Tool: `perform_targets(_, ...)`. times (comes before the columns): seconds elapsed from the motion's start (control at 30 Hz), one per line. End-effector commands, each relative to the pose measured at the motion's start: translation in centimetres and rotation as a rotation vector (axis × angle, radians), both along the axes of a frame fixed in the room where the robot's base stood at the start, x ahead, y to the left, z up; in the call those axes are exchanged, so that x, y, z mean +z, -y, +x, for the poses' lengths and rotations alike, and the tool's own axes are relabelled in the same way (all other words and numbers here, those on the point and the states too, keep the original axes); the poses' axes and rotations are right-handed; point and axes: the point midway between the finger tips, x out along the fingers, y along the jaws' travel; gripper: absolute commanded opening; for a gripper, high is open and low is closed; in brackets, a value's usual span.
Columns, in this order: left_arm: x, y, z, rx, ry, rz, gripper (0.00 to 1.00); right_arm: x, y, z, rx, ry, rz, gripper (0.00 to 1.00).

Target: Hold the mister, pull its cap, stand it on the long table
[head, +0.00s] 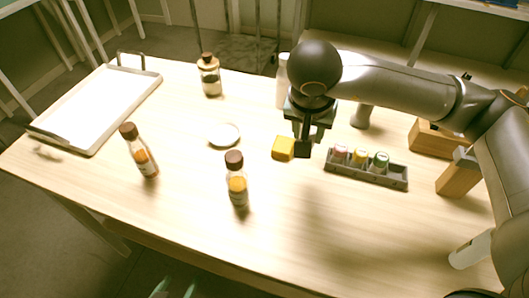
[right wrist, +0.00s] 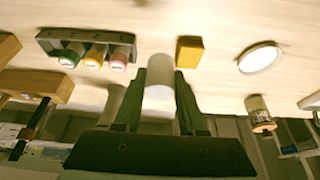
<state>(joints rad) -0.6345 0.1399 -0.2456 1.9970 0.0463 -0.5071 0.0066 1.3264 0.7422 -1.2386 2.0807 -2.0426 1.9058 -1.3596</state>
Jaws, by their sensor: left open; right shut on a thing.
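My right gripper (head: 306,138) is over the middle of the table, between a yellow block and the grey rack. In the right wrist view its fingers (right wrist: 161,95) are shut on a white cylindrical mister (right wrist: 160,76). A white bottle shape (head: 283,80), seemingly the same mister, shows upright behind the hand in the head view, partly covered. I cannot make out its cap. My left gripper (head: 173,290) shows only as greenish fingertips, apart and empty, at the bottom edge of the head view. The long table (head: 110,190) is pale wood.
Two orange-filled bottles (head: 146,155) (head: 237,185) stand at front left. A corked jar (head: 209,75), white dish (head: 224,136), yellow block (head: 283,148) and tray (head: 92,150) are also left. A rack (head: 366,176) of small bottles and wooden blocks (head: 435,138) are right. Front middle is clear.

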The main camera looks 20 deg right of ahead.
Motion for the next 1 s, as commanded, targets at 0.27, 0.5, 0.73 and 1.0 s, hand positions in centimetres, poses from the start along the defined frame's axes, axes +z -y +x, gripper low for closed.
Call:
perform_targets(0.27,-0.2,-0.4,-0.1,0.006,-0.003,0.007,0.78,-4.4,-4.8,2.8,0.0,-0.004,0.0,0.0)
perform_targets(0.5,-0.4,-0.5,-0.3,0.007,-0.007,0.008,0.78,-6.4,-6.1,3.7,0.0,-0.001,0.001,0.0)
perform_targets(0.73,-0.2,-0.5,-0.4,0.009,-0.008,0.008,0.78,-9.4,-6.8,4.0,0.0,-0.005,0.0,0.0)
perform_targets(1.0,-0.2,-0.6,-0.3,0.01,-0.006,0.008,0.78,-10.4,-6.8,4.1,0.0,0.001,0.0,0.0)
